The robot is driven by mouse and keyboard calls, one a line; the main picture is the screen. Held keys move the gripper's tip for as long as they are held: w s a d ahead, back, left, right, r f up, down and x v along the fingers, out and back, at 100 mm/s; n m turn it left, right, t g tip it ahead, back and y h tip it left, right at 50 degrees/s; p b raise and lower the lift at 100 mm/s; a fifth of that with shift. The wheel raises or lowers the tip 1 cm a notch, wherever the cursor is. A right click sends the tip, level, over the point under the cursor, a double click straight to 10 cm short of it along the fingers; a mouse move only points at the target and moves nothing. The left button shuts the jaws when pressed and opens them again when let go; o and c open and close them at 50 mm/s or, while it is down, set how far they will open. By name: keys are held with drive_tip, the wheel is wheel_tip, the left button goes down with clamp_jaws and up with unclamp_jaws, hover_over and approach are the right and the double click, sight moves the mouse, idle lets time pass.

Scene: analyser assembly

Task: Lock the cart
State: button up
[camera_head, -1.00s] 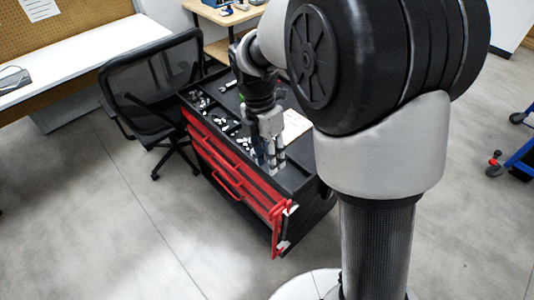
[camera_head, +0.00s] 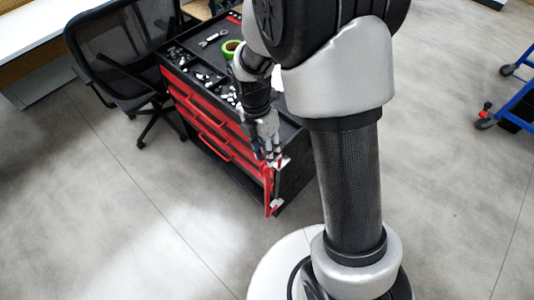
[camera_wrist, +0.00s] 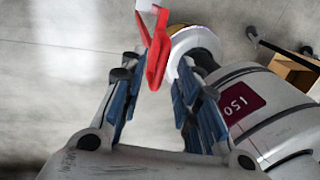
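The cart (camera_head: 217,132) is a black tool cart with red drawers, all of which look closed. A red locking bar (camera_head: 267,192) with pale end brackets stands upright at its near front corner. My gripper (camera_head: 273,157) is at the bar's upper end, pointing down. In the wrist view the red bar (camera_wrist: 158,52) reaches between the blue-padded fingers of my gripper (camera_wrist: 160,78). The fingers are apart, with a gap on either side of the bar. Whether either finger touches it cannot be told.
The cart's top tray (camera_head: 200,48) holds small parts, a wrench and a green tape roll (camera_head: 231,47). A black mesh chair (camera_head: 125,50) stands close on the left. A blue trolley (camera_head: 515,105) is at the right. The floor in front of the cart is clear.

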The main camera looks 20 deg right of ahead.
drive_tip(key=shift+f, duration=0.3)
drive_tip(key=shift+c, duration=0.5)
clamp_jaws()
